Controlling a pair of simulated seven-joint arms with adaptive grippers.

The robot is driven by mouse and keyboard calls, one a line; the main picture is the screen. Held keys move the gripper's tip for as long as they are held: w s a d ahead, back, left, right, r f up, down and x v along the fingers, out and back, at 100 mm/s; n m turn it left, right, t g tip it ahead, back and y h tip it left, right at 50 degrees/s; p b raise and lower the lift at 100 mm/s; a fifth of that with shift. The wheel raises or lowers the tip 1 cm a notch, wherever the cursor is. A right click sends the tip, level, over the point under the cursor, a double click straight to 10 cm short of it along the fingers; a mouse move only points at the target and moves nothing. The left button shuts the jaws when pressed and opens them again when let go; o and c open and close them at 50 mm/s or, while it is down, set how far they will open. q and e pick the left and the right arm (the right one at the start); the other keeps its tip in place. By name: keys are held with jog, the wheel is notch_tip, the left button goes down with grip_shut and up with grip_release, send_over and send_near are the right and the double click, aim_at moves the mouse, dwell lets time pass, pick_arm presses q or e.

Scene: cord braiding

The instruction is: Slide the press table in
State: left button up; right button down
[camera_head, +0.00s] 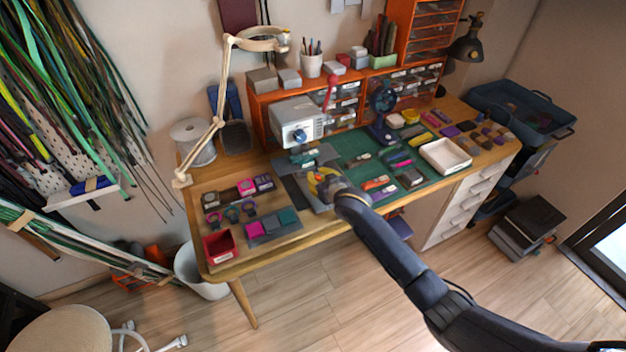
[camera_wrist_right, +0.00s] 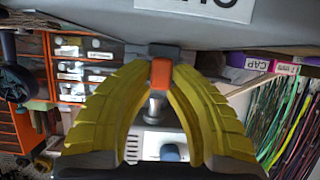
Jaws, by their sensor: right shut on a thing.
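The press (camera_head: 297,122) is a light grey box with a blue dial and a red-knobbed lever (camera_head: 331,82), at the back of the workbench. A grey plate (camera_head: 309,154) lies below it. The press table appears as a grey plate (camera_head: 313,198) in front of the press, partly hidden by my right gripper (camera_head: 322,184). In the right wrist view, the yellow fingers (camera_wrist_right: 160,75) close around an orange grip (camera_wrist_right: 161,72) on a dark bracket at the grey labelled plate (camera_wrist_right: 215,32). The press body also shows there (camera_wrist_right: 145,145). My left gripper is out of view.
A green mat (camera_head: 437,180) with small tools lies right of the press, beside a white tray (camera_head: 445,155). A red bin (camera_head: 220,246) and coloured pieces are at the left. A lamp arm (camera_head: 222,110) rises left of the press.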

jog(key=c, duration=1.3)
grip_release()
jog(key=shift+v, duration=5.95)
